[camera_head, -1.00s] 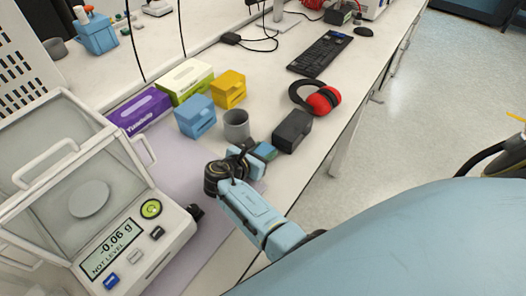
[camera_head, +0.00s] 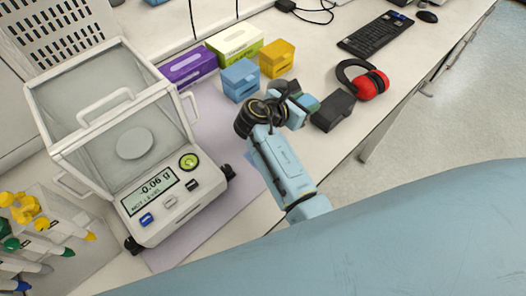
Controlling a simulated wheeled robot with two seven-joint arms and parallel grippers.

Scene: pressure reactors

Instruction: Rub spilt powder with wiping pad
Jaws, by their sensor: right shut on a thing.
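My right gripper (camera_head: 293,105) is past the balance, low over the bench between the blue box and the dark grey box. It is shut on a small green-teal thing (camera_head: 309,102), apparently the wiping pad, mostly hidden by the fingers and wrist. I cannot tell whether it touches the bench. I cannot make out any spilt powder. The balance (camera_head: 180,207) stands on the lilac mat (camera_head: 218,128), with a draft shield over its round pan and a display reading -0.06 g. My left gripper is not in view.
Near the gripper are a blue box (camera_head: 240,77), a yellow box (camera_head: 277,57) and a dark grey box (camera_head: 333,111). Red earmuffs (camera_head: 372,84) and a keyboard (camera_head: 375,36) lie beyond. Purple (camera_head: 190,66) and green (camera_head: 235,42) tissue boxes stand behind.

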